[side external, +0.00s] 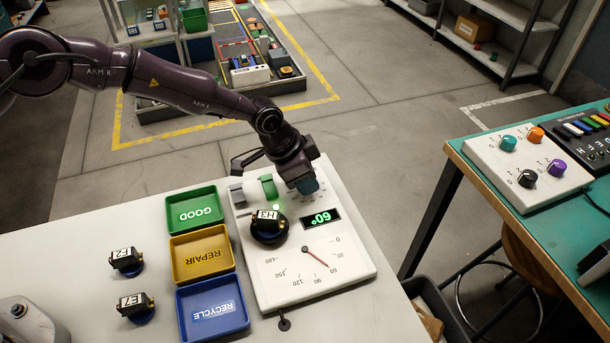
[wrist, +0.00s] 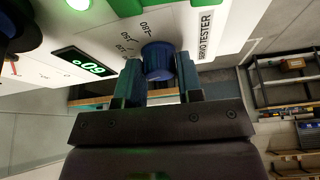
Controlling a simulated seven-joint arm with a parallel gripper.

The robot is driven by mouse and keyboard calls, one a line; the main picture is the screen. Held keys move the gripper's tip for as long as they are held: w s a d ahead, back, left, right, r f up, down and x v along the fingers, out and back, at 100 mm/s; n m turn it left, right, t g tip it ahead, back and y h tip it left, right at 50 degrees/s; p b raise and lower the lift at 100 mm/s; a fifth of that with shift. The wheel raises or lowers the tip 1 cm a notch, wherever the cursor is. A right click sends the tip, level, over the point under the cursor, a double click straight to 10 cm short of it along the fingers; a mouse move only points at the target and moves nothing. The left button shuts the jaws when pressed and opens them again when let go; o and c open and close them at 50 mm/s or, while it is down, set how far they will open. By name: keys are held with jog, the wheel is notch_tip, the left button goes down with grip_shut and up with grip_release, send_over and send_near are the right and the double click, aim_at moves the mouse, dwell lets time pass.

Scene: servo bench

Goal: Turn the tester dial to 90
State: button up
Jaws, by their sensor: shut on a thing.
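The servo tester (side external: 275,284) is a white panel on the bench. Its green display (side external: 320,218) appears upside down and reads 60°; it also shows in the wrist view (wrist: 83,66). The red needle (side external: 315,258) points near the 60 mark. My gripper (side external: 303,184) is over the panel's far right corner. In the wrist view my gripper (wrist: 160,85) is shut on the blue dial (wrist: 158,60), a finger on each side. In the side view the dial is mostly hidden by my gripper. Its pointer mark cannot be made out.
A black servo marked H3 (side external: 268,228) sits on the tester. Green GOOD (side external: 180,227), yellow REPAIR (side external: 176,255) and blue RECYCLE (side external: 184,315) trays stand left of it. Two more servos (side external: 126,261) (side external: 136,306) stand further left. A green lit lamp (wrist: 78,4) shows near the display.

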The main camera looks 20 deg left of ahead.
jog(key=shift+m+g+h, duration=0.3)
jog(key=shift+m+g, duration=0.3)
jog(key=shift+m, duration=1)
jog(key=o, duration=0.9)
jog(key=shift+r, duration=0.1)
jog(key=v, duration=1.2)
jog(key=shift+a+r, duration=0.15)
jog(key=shift+r, duration=0.2)
